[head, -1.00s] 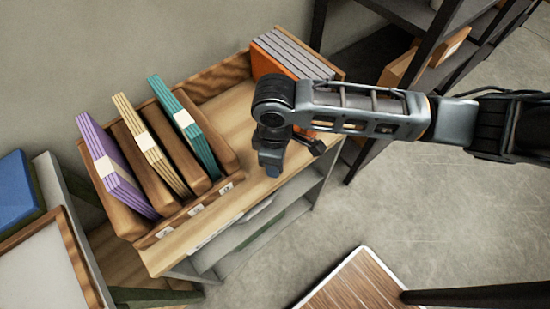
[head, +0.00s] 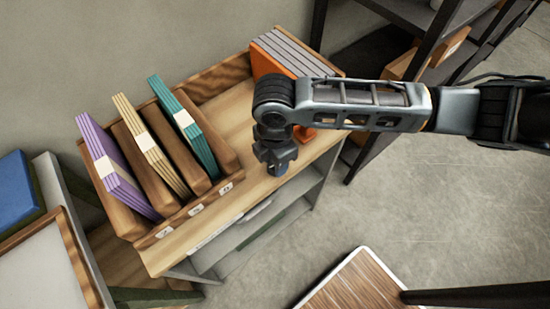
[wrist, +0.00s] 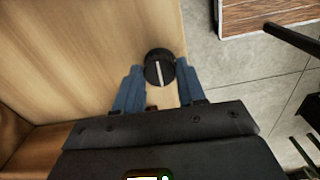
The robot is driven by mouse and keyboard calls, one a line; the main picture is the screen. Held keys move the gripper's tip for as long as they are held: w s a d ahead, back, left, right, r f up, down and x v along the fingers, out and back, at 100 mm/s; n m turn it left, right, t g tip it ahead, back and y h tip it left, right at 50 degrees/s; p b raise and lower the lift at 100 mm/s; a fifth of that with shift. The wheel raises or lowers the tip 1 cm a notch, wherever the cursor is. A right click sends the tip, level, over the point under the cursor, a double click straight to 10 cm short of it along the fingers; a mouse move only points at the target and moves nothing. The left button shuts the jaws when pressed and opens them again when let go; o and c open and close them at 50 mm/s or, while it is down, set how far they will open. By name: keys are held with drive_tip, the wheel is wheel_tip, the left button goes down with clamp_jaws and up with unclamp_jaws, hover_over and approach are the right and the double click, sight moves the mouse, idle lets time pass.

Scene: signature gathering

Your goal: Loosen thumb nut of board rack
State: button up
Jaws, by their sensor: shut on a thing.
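The thumb nut (wrist: 159,68) is a round black knob with a pale line across its top, in the wrist view. It sits on a light wooden surface near its edge. My gripper (wrist: 160,76) is shut on it, with one blue finger on each side. In the head view my gripper (head: 278,168) points down at the front edge of the wooden rack (head: 237,118), and the nut is hidden there.
Purple (head: 115,170), yellow (head: 150,145) and teal (head: 187,127) bundles stand between wooden dividers at the left. An orange block of grey-edged pieces (head: 290,55) stands at the back right. A dark shelf (head: 430,60) rises beyond.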

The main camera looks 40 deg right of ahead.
drive_tip(key=shift+n, duration=0.5)
drive_tip(key=o, duration=1.1)
drive_tip(key=shift+c, duration=0.2)
wheel_tip(320, 180, up, 8)
drive_tip(key=shift+f, duration=0.1)
